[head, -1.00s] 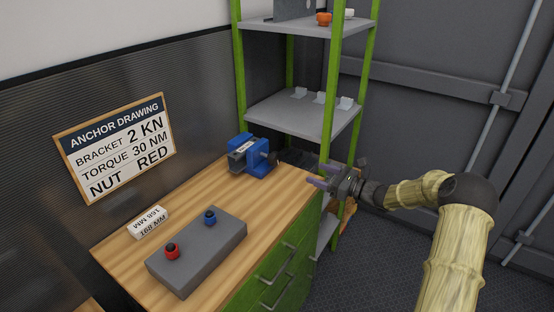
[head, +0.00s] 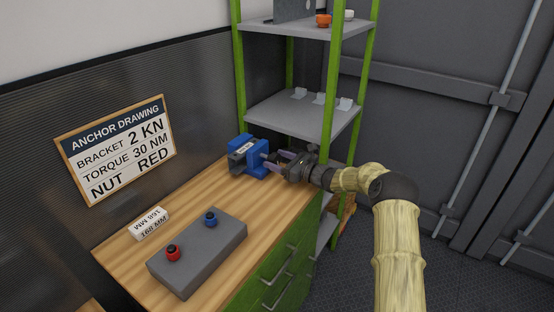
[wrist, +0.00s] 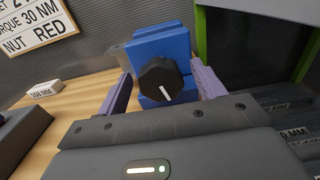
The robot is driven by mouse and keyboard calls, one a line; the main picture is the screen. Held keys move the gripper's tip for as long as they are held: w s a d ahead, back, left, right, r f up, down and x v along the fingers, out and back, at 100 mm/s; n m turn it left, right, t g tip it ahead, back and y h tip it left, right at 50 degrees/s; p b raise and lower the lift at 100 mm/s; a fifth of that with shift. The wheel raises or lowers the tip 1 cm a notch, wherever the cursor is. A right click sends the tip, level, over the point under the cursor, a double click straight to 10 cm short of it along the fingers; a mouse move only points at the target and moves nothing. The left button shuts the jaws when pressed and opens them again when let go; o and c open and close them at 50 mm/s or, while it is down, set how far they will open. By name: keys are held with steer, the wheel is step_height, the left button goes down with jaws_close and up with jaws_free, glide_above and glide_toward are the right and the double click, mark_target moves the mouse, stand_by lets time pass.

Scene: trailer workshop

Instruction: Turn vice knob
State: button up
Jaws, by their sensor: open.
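The blue vice (head: 245,156) stands at the far right end of the wooden bench top. Its black knob (wrist: 160,80) with a white pointer line faces my gripper in the wrist view. The pointer line slants down and slightly right. My gripper (wrist: 158,94) is open, with one purple finger on each side of the knob and visible gaps between them. I cannot tell how far the fingertips reach past the knob. In the head view my gripper (head: 274,161) is at the vice's right side and mostly hides the knob.
A grey block (head: 190,262) with a red and a blue knobbed piece lies on the bench (head: 120,262). A white label block (head: 148,223) is beside it. A green-posted shelf (head: 300,118) stands close behind my gripper. A sign (head: 118,150) leans at the wall.

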steer(key=shift+w+a, duration=0.15)
steer(key=shift+a, duration=0.1)
steer(key=c, duration=1)
steer(key=shift+n+b, duration=0.5)
steer(key=shift+b, duration=0.35)
